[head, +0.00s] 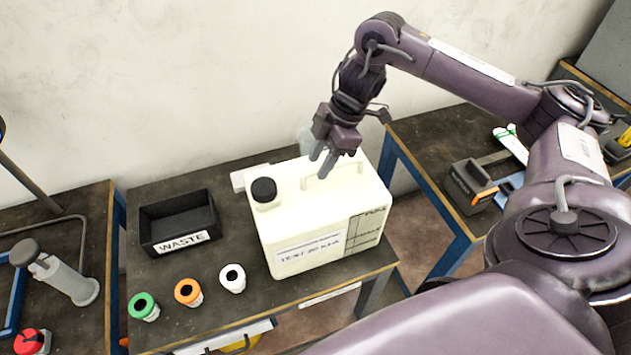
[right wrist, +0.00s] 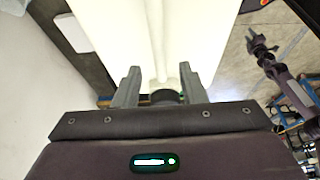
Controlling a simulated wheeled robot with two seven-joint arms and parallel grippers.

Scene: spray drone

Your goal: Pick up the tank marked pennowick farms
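A cream tank (head: 320,220) with a black cap (head: 264,190) stands upright on the middle table. Its front label starts with "TEST"; the rest is too small to read surely, and I see no Pennowick Farms marking. My right gripper (head: 324,168) points down over the tank's top, at the handle. In the right wrist view, its fingers (right wrist: 160,88) are apart, with the pale tank (right wrist: 205,40) and a raised ridge beyond and between them. I cannot tell if they touch it. What looks like my left gripper (right wrist: 262,42) shows small at the right, away from the tank; its opening is unclear.
A black bin marked WASTE (head: 178,220) stands left of the tank. A side table (head: 440,150) at right holds tools. A wall rises close behind.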

